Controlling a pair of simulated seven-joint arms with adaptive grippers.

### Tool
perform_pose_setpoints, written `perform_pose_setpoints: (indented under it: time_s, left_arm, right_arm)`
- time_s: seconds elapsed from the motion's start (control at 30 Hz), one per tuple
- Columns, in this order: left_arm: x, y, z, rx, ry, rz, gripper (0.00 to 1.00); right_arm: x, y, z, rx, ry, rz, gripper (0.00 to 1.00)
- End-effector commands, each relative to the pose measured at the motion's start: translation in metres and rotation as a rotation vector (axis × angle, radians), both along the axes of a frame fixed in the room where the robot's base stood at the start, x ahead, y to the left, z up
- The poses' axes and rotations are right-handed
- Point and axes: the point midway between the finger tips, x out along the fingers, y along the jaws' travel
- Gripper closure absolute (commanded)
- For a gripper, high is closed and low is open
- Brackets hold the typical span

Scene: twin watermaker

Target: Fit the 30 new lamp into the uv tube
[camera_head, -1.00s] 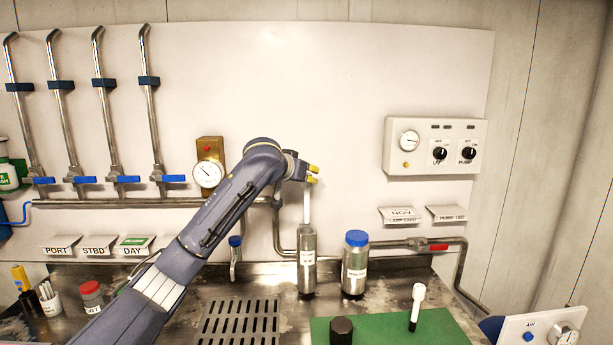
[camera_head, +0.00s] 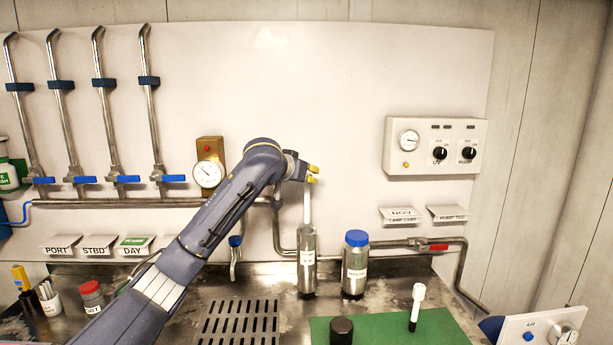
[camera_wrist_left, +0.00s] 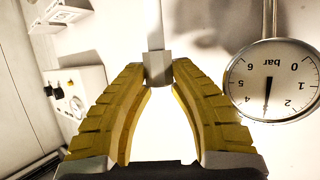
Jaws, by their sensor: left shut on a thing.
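My left gripper (camera_head: 312,174) is shut on the top end of a slim white lamp (camera_head: 307,206). In the left wrist view, the yellow fingers close on the lamp's grey end cap (camera_wrist_left: 157,69), with the white rod (camera_wrist_left: 154,24) beyond it. The lamp hangs upright above the uv tube (camera_head: 307,264), a metal cylinder with a white label standing on the bench. The lamp's lower end meets the tube's open top; I cannot tell how far inside it is. My right gripper is not in view.
A metal bottle with a blue cap (camera_head: 355,264) stands close to the right of the tube. A green mat (camera_head: 385,328) holds a black cap (camera_head: 341,330) and a white rod with a dark base (camera_head: 417,302). A pressure gauge (camera_head: 208,174) and pipes lie behind.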

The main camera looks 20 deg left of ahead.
Motion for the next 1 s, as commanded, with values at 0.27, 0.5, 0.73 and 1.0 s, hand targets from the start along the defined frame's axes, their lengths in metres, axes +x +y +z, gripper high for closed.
perform_pose_setpoints:
  time_s: [0.27,0.5,0.73,1.0]
  left_arm:
    - [0.000,0.000,-0.006,0.000,0.000,0.000,1.00]
    - [0.000,0.000,-0.011,0.001,0.001,0.001,1.00]
    - [0.000,0.000,-0.016,0.000,0.000,0.001,1.00]
    - [0.000,0.000,-0.021,0.000,0.000,0.000,1.00]
  right_arm:
    - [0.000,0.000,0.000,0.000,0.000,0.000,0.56]
    - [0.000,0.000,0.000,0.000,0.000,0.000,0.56]
    - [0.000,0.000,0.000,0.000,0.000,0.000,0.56]
    - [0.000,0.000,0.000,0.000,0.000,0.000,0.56]
